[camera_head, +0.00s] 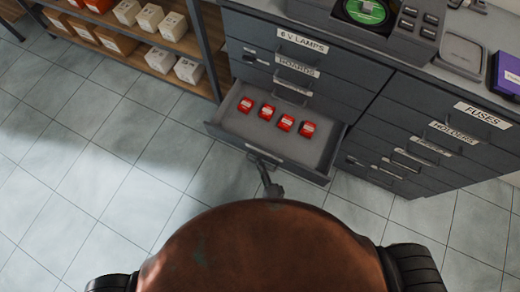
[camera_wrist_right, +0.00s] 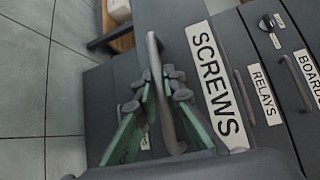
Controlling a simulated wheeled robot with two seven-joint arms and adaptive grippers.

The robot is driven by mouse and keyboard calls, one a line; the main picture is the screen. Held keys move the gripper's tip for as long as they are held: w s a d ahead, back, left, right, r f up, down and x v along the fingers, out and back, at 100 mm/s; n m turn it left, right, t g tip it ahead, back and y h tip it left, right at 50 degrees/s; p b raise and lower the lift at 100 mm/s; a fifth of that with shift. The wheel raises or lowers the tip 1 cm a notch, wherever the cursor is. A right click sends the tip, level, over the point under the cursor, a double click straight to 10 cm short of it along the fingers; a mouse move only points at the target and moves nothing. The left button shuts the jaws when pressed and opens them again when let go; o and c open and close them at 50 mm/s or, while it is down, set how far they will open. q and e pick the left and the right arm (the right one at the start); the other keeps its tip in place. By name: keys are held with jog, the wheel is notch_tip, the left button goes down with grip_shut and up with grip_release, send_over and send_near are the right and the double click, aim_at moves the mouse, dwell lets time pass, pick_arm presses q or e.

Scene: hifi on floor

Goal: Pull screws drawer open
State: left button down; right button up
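The screws drawer (camera_head: 228,118) stands pulled well out of the dark grey cabinet in the head view. Several small red boxes, such as this one (camera_head: 285,123), stand in a row inside it. In the right wrist view, its front carries the SCREWS label (camera_wrist_right: 215,82), beside the bar handle (camera_wrist_right: 154,52). My right gripper (camera_wrist_right: 158,76) has its fingers on both sides of this handle, closed on it. In the head view, the right gripper (camera_head: 264,166) is at the front of the drawer, partly hidden by my own body. My left gripper is not in view.
The other cabinet drawers, including those labelled BOARDS (camera_head: 297,64) and FUSES (camera_head: 482,115), are shut. A shelf with small cartons (camera_head: 160,60) stands at the upper left. The tiled floor (camera_head: 90,165) left of the open drawer is clear.

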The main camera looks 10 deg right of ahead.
jog(key=o, duration=0.4)
jog(key=shift+s, duration=0.1)
jog(key=v, duration=0.7)
jog(key=shift+s+r, duration=0.1)
jog(key=shift+s, duration=0.05)
dwell(0.4)
